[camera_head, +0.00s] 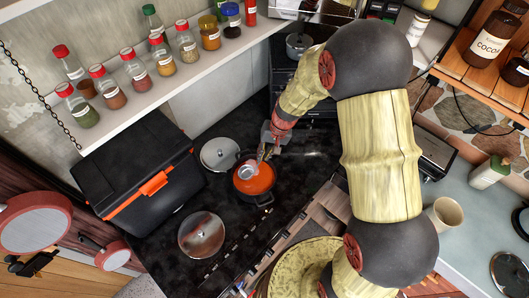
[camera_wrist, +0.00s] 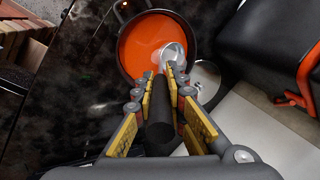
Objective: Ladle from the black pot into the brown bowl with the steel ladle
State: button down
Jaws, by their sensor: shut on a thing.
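The black pot (camera_head: 266,200) holds orange-red liquid and stands on the dark stovetop; it also shows in the wrist view (camera_wrist: 122,62). The steel ladle (camera_head: 247,170) has its round bowl at the pot's upper left in the head view. In the wrist view its steel bowl (camera_wrist: 172,50) is over the liquid near the pot's right rim; I cannot tell how deep it sits. My gripper (camera_head: 267,148) is shut on the ladle's black handle, between yellow-padded fingers in the wrist view (camera_wrist: 168,88).
Two round lids (camera_head: 219,154) (camera_head: 201,235) lie beside the pot. A black box with an orange latch (camera_head: 140,180) stands left. A shelf of spice jars (camera_head: 165,62) runs above.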

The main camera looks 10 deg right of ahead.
jog(key=s+d+f+t+y+b, duration=0.15)
jog(key=d+f+b, duration=0.25)
jog(key=f+b, duration=0.75)
notch_tip(320, 180, up, 17)
jog(key=p, duration=0.3)
jog(key=shift+s+r+y+p, duration=0.15)
jog(key=shift+s+y+p, duration=0.05)
jog(key=shift+y+p, duration=0.25)
dwell(1.9)
dwell(0.3)
